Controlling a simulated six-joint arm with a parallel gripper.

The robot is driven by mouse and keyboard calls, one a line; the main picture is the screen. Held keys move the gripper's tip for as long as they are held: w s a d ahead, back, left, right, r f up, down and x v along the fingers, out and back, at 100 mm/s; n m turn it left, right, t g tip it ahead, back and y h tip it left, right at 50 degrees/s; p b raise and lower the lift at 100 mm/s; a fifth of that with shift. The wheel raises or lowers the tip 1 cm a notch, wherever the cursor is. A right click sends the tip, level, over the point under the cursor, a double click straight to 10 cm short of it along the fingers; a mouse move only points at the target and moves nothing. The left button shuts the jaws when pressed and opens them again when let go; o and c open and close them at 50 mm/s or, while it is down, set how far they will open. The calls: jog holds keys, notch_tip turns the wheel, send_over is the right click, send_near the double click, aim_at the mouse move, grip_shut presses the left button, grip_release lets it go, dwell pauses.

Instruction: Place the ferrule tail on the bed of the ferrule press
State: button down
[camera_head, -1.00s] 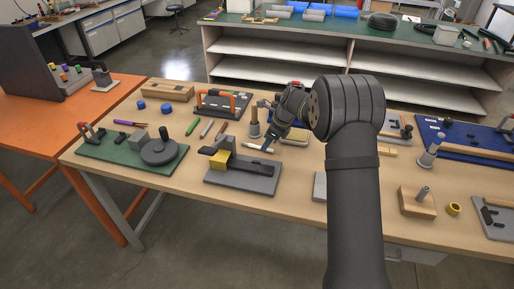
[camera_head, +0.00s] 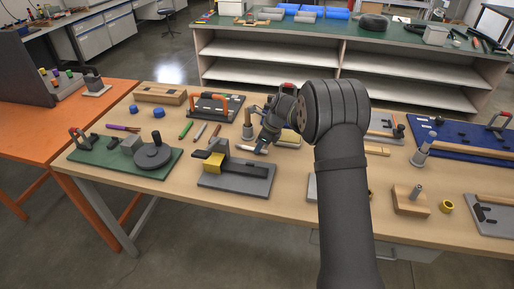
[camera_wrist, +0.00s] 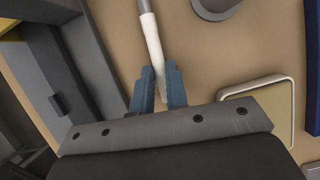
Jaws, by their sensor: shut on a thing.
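The ferrule tail is a thin stick with a white sleeve (camera_wrist: 152,42) and a greyer far end. In the wrist view it runs up from between my gripper's blue-grey fingers (camera_wrist: 158,90), which are shut on its near end. In the head view the tail (camera_head: 244,148) shows as a pale stick at my gripper (camera_head: 263,149), just behind the ferrule press. The press has a flat grey bed (camera_head: 245,176) and an upright grey part with a yellow block (camera_head: 213,163) at its left. The gripper and tail are beside the bed, not over it. Their height above the table is unclear.
A grey post (camera_head: 247,131) stands close behind the tail. A tan-topped tray (camera_wrist: 263,105) lies right of my fingers in the wrist view. A green board with a wheel (camera_head: 153,155) stands left of the press. Loose pens (camera_head: 186,130) lie behind it.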

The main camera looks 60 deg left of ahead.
jog(key=shift+r, duration=0.5)
notch_tip(320, 180, up, 3)
jog(key=shift+f, duration=0.1)
jog(key=w+d+r, duration=0.6)
jog(key=w+d, duration=0.1)
jog(key=d, duration=0.2)
jog(key=s+d+r+n, duration=0.1)
jog(key=s+d+r, duration=0.3)
jog(key=s+d, duration=0.4)
send_over(255, 170)
jog(key=f, duration=0.4)
jog(key=d+f, duration=0.1)
jog(key=f, duration=0.2)
jog(key=shift+w, duration=0.4)
jog(key=shift+f, duration=1.95)
jog(key=shift+f, duration=0.15)
jog(key=c, duration=1.4)
grip_release()
jog(key=shift+c, duration=0.2)
